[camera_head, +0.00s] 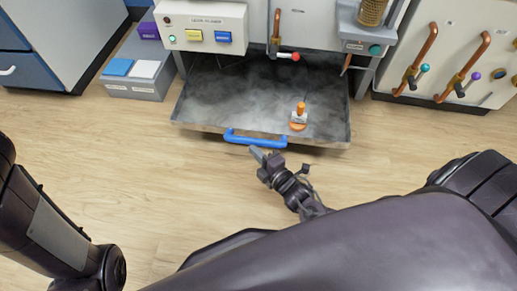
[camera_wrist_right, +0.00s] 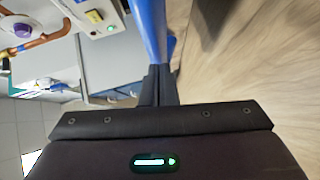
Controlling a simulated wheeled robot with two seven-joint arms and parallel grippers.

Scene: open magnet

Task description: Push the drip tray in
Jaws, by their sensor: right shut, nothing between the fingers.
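The drip tray (camera_head: 215,100) is a wide, shallow grey metal tray, sticking out from under the cabinet at the top centre of the head view. A blue bar handle (camera_head: 255,139) is on its front edge; it also shows in the right wrist view (camera_wrist_right: 150,30). An orange-topped object with a white label (camera_head: 299,117) stands in the tray's right part. My right gripper (camera_head: 258,153) is shut and empty, its tips close to the handle's front; I cannot tell whether they touch. Its closed fingers (camera_wrist_right: 158,84) point at the handle in the wrist view. My left gripper is out of view.
A panel with yellow and blue buttons (camera_head: 208,36) and a red-tipped lever (camera_head: 290,56) are above the tray. A grey box with cards (camera_head: 140,80) stands left of it. A panel with copper pipes (camera_head: 450,60) is at right. The wooden floor (camera_head: 130,170) in front is clear.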

